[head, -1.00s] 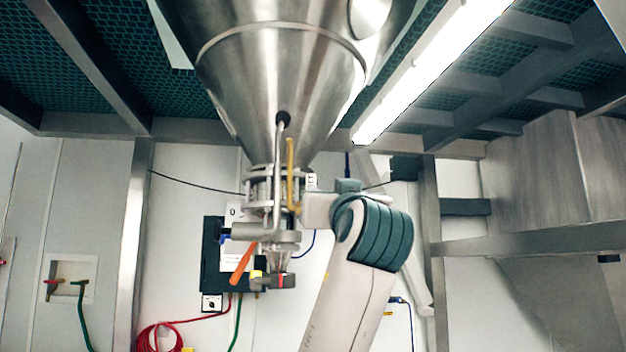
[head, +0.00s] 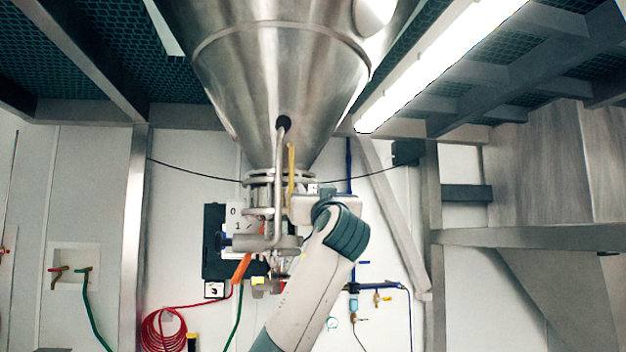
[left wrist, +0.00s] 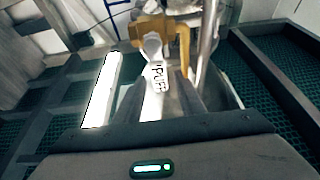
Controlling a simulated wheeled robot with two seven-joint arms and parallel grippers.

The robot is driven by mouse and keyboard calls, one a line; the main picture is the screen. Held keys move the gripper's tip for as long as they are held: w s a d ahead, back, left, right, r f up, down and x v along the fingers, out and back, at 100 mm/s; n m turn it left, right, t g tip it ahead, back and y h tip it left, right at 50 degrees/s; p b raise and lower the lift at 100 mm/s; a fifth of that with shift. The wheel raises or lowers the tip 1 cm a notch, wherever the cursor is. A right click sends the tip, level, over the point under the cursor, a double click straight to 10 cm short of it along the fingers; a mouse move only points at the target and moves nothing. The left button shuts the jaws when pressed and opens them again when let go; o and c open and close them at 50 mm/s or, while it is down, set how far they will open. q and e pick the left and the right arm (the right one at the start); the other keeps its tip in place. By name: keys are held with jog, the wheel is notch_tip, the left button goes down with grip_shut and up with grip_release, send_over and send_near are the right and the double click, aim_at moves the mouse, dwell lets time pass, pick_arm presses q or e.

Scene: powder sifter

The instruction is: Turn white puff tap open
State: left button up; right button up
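The white puff tap (left wrist: 152,48) shows in the left wrist view, with a handle labelled "PUFF" (left wrist: 158,77). A yellow bracket (left wrist: 182,42) is behind it. My left gripper (left wrist: 160,88) has its fingers apart, one on each side of the labelled handle; I cannot tell whether they touch it. In the head view my left gripper (head: 296,207) is at the valve assembly (head: 262,215) under the steel cone, and my wrist hides the tap. My right gripper is not in view.
The steel cone (head: 270,85) hangs above the valve. A yellow bar (head: 291,168) and a bent metal pipe (head: 279,165) run beside my gripper. An orange handle (head: 241,268) sticks out below. A lit lamp (head: 440,65) and frame beams are at the upper right.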

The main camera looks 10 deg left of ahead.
pick_arm(q)
jog(key=shift+w+a+r, duration=0.25)
jog(key=shift+w, duration=0.35)
grip_shut()
jog(key=shift+s+a+f+n+y+b, duration=0.2)
jog(key=shift+n+y+b, duration=0.1)
jog(key=shift+n+b, duration=0.45)
jog(key=shift+a+n, duration=0.15)
jog(key=shift+n, duration=0.4)
jog(key=shift+s+a+r+n+g+y+b, duration=0.15)
jog(key=shift+a+n+g+y+b, duration=0.3)
jog(key=shift+n+y, duration=0.3)
jog(key=shift+d, duration=0.1)
